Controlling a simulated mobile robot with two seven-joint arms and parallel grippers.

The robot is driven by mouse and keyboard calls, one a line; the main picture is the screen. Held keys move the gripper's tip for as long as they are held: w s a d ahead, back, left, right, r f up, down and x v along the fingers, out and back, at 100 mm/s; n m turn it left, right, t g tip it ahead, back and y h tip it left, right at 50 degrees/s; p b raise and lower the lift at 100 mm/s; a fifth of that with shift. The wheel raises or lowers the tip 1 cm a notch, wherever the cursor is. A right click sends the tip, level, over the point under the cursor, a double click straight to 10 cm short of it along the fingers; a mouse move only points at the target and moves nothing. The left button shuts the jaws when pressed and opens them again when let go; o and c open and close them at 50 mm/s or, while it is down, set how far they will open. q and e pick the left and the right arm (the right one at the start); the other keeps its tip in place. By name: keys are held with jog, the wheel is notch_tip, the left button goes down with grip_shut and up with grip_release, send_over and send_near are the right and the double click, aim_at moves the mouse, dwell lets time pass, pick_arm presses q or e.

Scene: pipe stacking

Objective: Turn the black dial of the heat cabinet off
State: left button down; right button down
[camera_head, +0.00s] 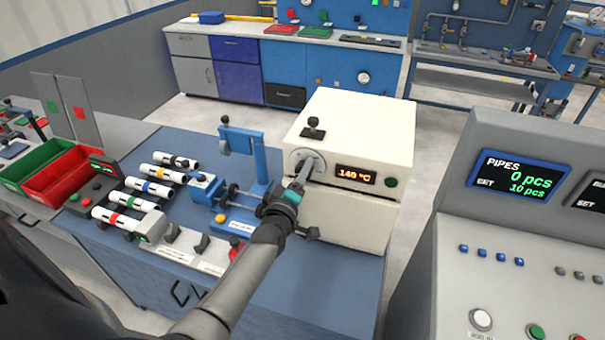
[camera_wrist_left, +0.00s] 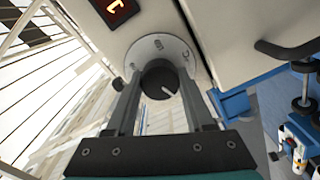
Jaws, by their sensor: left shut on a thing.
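The heat cabinet (camera_head: 355,155) is a cream box on the blue bench. Its red display (camera_head: 355,175) reads about 140 °C. The black dial (camera_wrist_left: 160,80) sits on a round grey plate (camera_wrist_left: 148,50) in the left wrist view, with a white mark pointing to the lower right. My right gripper is in neither view.
Several white pipes with coloured bands (camera_head: 161,173) lie left of the cabinet, beside a blue fixture (camera_head: 243,140). A black knob (camera_head: 313,122) stands on the cabinet top. A grey console (camera_head: 480,240) stands close on the right. A dark handle (camera_wrist_left: 288,50) shows beside the dial.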

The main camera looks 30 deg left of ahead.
pick_arm(q)
jog(key=shift+n, duration=1.1)
jog(key=shift+c, duration=1.4)
grip_release()
jog(key=v, duration=1.5)
jog(key=shift+b, duration=0.3)
jog(key=shift+s, duration=0.1)
